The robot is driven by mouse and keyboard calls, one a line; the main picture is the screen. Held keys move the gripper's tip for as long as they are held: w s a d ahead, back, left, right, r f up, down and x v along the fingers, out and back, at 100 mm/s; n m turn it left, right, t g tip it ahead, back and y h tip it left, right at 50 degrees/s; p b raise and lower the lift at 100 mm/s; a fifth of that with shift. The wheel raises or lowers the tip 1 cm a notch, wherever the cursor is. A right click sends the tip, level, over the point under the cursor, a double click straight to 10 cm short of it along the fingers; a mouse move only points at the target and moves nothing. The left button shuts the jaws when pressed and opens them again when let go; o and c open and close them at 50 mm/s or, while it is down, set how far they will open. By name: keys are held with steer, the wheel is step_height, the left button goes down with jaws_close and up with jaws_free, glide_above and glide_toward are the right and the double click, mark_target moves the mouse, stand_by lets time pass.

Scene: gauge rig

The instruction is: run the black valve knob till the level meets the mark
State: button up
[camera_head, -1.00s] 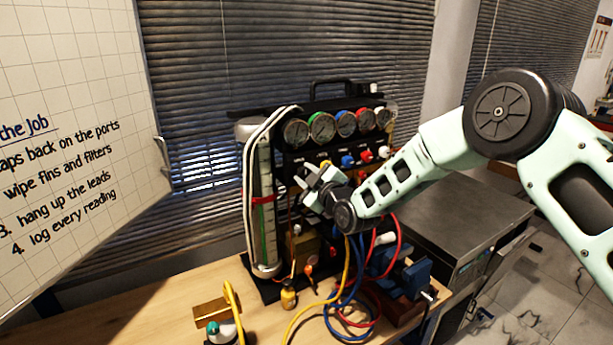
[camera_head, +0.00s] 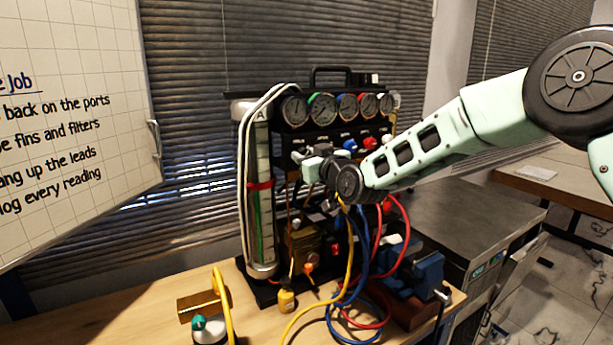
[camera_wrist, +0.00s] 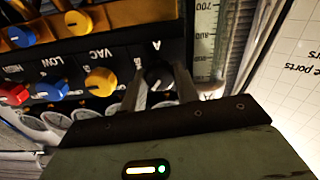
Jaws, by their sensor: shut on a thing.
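The black valve knob (camera_wrist: 157,75) is in the wrist view under the letter A on the dark panel. My gripper (camera_wrist: 160,88) is shut on it, one finger on each side. In the head view my gripper (camera_head: 308,162) is at the left of the panel and hides the knob. The clear level tube (camera_head: 262,165) stands upright just left of it, with a red band mark (camera_head: 261,186) around it. A green column (camera_head: 258,235) shows in the tube below the band; its exact top is too small to tell. The tube's scale (camera_wrist: 204,35) also shows in the wrist view.
Yellow (camera_wrist: 101,81), blue (camera_wrist: 53,89) and red (camera_wrist: 13,94) knobs sit along the panel beside my gripper. Several round gauges (camera_head: 347,107) are above. Hoses (camera_head: 350,270) hang below my wrist. A blue vise (camera_head: 425,272) stands right. A whiteboard (camera_head: 75,120) is at left.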

steer(key=m+b, duration=1)
steer(key=shift+f+b, duration=0.1)
steer(key=shift+b, duration=0.3)
steer(key=o, duration=1)
steer(key=shift+c, duration=0.2)
steer(key=shift+d, duration=0.1)
steer(key=b+v, duration=0.4)
steer(key=v, duration=1.3)
steer(key=shift+s+d, duration=0.1)
steer(key=shift+s, duration=0.05)
